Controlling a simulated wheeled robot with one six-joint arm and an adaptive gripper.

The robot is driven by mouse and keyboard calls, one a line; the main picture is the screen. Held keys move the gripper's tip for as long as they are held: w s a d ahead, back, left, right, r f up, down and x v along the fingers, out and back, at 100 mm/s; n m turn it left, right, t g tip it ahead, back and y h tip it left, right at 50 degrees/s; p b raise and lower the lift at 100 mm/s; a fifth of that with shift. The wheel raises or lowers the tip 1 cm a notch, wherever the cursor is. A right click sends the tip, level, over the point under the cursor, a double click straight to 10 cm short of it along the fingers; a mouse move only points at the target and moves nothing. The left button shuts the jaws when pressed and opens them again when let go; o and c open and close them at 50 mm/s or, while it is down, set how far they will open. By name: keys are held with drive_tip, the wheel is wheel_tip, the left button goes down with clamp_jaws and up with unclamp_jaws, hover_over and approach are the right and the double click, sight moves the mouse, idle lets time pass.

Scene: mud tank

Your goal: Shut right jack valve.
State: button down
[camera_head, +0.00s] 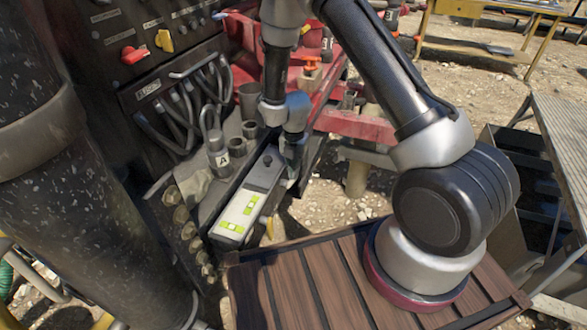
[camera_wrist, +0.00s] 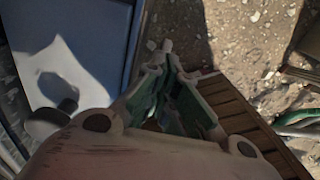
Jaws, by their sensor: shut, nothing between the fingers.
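The dark control panel (camera_head: 110,20) at the upper left of the head view carries a red handle (camera_head: 133,54) and a yellow handle (camera_head: 163,41). Several round brass-coloured fittings (camera_head: 181,215) run along the machine's lower edge. No readable label shows which of these, if any, is the right jack valve. My gripper (camera_head: 291,158) hangs low beside a long grey box with green labels (camera_head: 240,212), mostly hidden behind my wrist. In the wrist view my gripper (camera_wrist: 168,58) is shut and empty, over the ground, apart from both panel handles.
Black hoses (camera_head: 190,110) and grey cups, one marked A (camera_head: 222,158), stand left of my wrist. Red machinery (camera_head: 350,122) is behind it. A slatted wooden platform (camera_head: 300,285) lies below. A metal table (camera_head: 565,135) stands at right. Gravel ground lies between.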

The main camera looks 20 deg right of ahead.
drive_tip(key=shift+w+d+f, duration=0.1)
drive_tip(key=shift+w+f, duration=0.05)
drive_tip(key=shift+f, duration=0.4)
drive_tip(key=shift+w+d+f, duration=0.1)
drive_tip(key=shift+f, duration=1.1)
